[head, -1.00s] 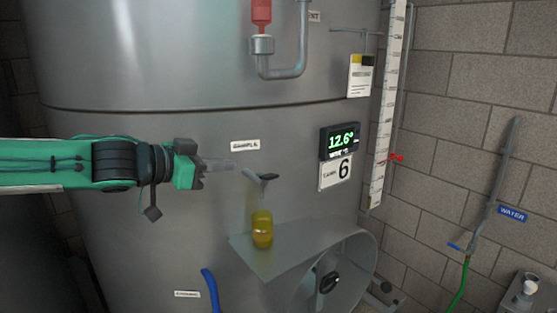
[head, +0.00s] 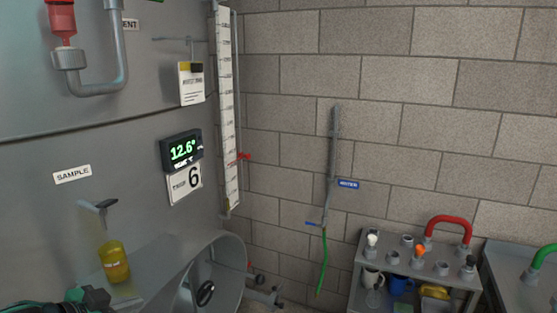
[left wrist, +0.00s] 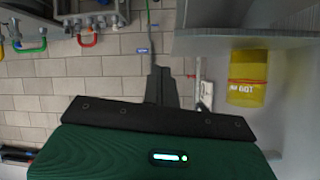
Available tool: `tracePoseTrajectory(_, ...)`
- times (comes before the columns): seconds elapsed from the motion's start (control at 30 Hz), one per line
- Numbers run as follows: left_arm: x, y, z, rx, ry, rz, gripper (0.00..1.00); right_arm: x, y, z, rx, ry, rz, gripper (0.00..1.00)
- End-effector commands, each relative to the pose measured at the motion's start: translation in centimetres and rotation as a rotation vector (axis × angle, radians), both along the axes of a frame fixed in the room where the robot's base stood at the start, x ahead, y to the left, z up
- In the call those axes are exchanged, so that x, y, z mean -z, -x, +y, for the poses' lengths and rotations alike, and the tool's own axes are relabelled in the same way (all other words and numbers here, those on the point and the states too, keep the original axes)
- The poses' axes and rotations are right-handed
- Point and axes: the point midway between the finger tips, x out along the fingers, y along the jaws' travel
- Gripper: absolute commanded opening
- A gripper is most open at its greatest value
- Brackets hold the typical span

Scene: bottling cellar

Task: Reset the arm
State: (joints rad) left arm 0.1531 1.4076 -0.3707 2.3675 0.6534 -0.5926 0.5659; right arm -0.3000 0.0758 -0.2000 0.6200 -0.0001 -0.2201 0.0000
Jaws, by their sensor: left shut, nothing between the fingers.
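My left arm and gripper (head: 88,298) show only at the bottom left edge of the head view, below the sample tap (head: 100,208). In the left wrist view the gripper's fingers (left wrist: 162,84) are together, with nothing between them. A yellow jar (head: 114,262) stands on the grey shelf (head: 150,268) below the tap. The jar also shows upside down in the left wrist view (left wrist: 248,78), to the right of the fingers and apart from them. My right gripper is in neither view.
The steel tank (head: 60,130) fills the left, with a lit display (head: 182,150) reading 12.6°. A round hatch (head: 222,280) sits beside the shelf. A rack (head: 350,285) with fittings and mugs stands at the lower right. A green hose (head: 323,262) hangs on the block wall.

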Motion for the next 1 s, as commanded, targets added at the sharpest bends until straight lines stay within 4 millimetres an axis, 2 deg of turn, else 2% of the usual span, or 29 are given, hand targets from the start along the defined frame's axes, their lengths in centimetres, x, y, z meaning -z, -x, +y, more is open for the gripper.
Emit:
tracePoseTrajectory(0.03, 1.5, 0.4, -0.9, 0.000, 0.005, 0.016, 0.00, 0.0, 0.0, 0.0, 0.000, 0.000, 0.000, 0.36)
tracePoseTrajectory(0.2, 5.8, 1.8, -2.8, -0.022, -0.014, 0.057, 0.00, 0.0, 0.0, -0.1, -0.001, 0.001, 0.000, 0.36)
tracePoseTrajectory(0.57, 13.8, 6.4, -5.6, -0.132, -0.056, 0.194, 0.00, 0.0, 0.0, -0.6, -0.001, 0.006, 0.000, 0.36)
tracePoseTrajectory(0.77, 17.8, 10.1, -6.4, -0.219, -0.081, 0.316, 0.00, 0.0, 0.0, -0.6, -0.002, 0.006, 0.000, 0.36)
tracePoseTrajectory(1.0, 21.9, 15.7, -7.1, -0.326, -0.111, 0.505, 0.00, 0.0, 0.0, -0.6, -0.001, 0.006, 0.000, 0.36)
